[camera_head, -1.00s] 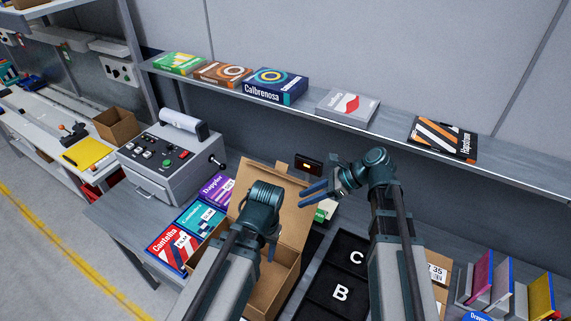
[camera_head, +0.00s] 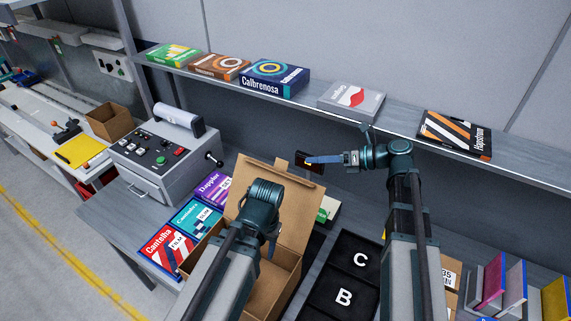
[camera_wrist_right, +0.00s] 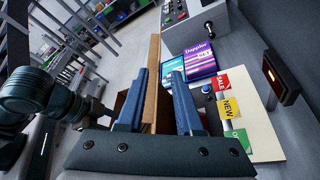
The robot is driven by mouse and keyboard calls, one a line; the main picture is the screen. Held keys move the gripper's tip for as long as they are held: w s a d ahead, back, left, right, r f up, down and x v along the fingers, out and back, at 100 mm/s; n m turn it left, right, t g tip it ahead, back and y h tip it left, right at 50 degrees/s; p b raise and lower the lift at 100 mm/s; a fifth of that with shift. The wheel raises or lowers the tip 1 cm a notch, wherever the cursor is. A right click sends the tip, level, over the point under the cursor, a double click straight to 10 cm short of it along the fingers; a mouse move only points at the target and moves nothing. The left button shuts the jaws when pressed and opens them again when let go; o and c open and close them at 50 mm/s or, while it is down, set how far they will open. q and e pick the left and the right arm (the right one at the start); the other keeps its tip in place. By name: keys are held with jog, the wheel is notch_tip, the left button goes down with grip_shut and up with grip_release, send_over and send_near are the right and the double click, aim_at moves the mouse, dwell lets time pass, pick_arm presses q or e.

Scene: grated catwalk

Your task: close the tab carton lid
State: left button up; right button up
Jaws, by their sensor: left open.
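The brown tab carton (camera_head: 262,285) stands on the bench with its lid (camera_head: 292,205) raised at the back, a small tab on its top edge. My left gripper (camera_head: 270,246) is over the carton in front of the lid; its fingers are mostly hidden by its own wrist. My right gripper (camera_head: 308,160) is beside the lid's upper right corner, pointing left. In the right wrist view its two blue fingers (camera_wrist_right: 158,88) are apart, and the lid's edge (camera_wrist_right: 153,80) shows upright between them, close to the left finger. I cannot tell whether it touches.
Boxes including Cantelha (camera_head: 165,250) lie left of the carton, beside a grey control box (camera_head: 165,155). Black lettered trays (camera_head: 343,290) lie to the right. A shelf (camera_head: 400,125) with boxes runs above. Label cards (camera_wrist_right: 232,108) lie behind the lid.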

aim_at(286, 162)
jog(key=b+x, duration=0.2)
jog(key=x, duration=0.8)
jog(key=shift+s+b, duration=0.1)
jog(key=shift+b, duration=0.2)
jog(key=shift+c, duration=0.3)
grip_shut()
dwell(0.7)
